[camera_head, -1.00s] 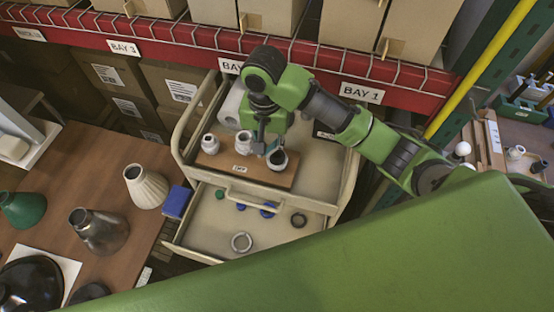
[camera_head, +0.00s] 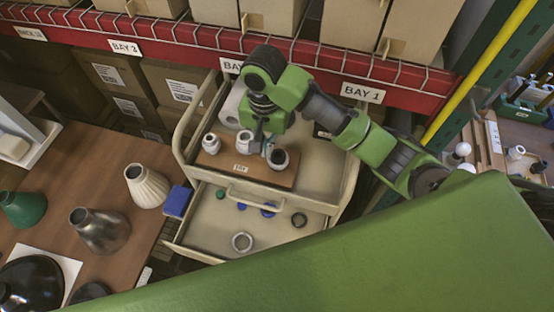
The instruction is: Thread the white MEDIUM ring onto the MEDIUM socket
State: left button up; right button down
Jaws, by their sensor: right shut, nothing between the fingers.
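A wooden board (camera_head: 225,167) with a small label lies in the cart's top tray. It carries three sockets: a pale left one (camera_head: 211,143), a pale middle one (camera_head: 244,143) and a dark-mouthed right one (camera_head: 278,159). I cannot tell which is the medium one. My right gripper (camera_head: 267,148) points down between the middle and right sockets, close to the right one. It is shut and empty. A pale ring (camera_head: 242,250) lies flat in the open lower drawer; I cannot tell its size class. My left gripper is out of view.
A white roll (camera_head: 232,106) stands behind the sockets. A table with shades (camera_head: 148,187) is at left. The red shelf edge (camera_head: 200,55) runs behind my arm.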

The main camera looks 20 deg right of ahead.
jog(key=m, duration=0.1)
jog(key=d+m, duration=0.1)
jog(key=m, duration=0.1)
jog(key=shift+w+f, duration=0.1)
jog(key=shift+w, duration=0.25)
jog(key=shift+w+d+m, duration=0.2)
jog(key=shift+d+m, duration=0.15)
jog(key=shift+m, duration=0.45)
jog(key=c, duration=2.8)
grip_release()
jog(key=shift+o, duration=1.2)
jog(key=shift+s, duration=0.1)
